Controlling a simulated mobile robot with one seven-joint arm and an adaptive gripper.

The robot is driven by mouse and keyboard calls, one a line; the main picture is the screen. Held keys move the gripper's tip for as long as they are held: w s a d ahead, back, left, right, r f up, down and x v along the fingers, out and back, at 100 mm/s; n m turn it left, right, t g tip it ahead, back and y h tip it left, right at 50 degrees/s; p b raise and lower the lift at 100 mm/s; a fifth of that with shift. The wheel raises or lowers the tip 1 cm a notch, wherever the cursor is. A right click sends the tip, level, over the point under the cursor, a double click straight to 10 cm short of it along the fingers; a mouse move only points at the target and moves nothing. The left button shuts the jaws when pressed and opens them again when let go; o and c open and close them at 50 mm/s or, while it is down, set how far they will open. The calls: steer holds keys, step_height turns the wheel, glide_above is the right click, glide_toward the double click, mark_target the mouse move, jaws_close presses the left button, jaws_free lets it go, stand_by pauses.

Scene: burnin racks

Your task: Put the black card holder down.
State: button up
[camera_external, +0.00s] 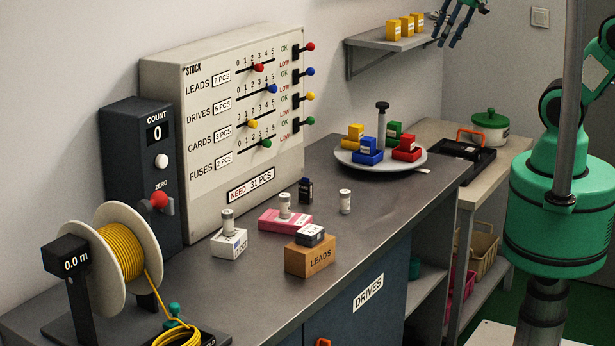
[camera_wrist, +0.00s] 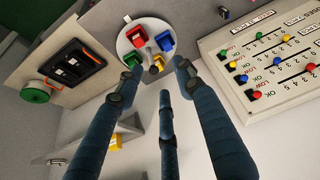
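My gripper (camera_external: 447,28) is at the top right of the external view, high beside the wall shelf. In the wrist view its dark blue fingers (camera_wrist: 158,78) are spread, with nothing held between them. I cannot tell for sure which thing is the black card holder. A small dark upright block (camera_external: 305,190) with a pale label stands on the bench near the stock board. A small black-sided box (camera_external: 310,236) lies on the brown LEADS box (camera_external: 308,262). My gripper is far from both and touches neither.
A round plate (camera_external: 347,157) holds coloured blocks around a dark-topped post. A black tray (camera_external: 487,158) with an orange handle lies on the side table near a green-lidded pot (camera_external: 489,127). Yellow boxes (camera_external: 406,25) stand on the wall shelf. The front right of the bench is bare.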

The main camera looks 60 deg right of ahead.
steer(key=s+d+m, duration=0.2)
steer(key=s, duration=0.4)
steer(key=shift+d+f+m+t, duration=0.2)
steer(key=shift+d+m+t, duration=0.1)
steer(key=shift+d+t, duration=0.1)
steer(key=shift+s, duration=0.1)
step_height(320, 180, down, 4)
steer(key=b, duration=0.3)
steer(key=shift+r+b, duration=0.2)
steer(key=shift+b, duration=0.15)
stand_by(0.7)
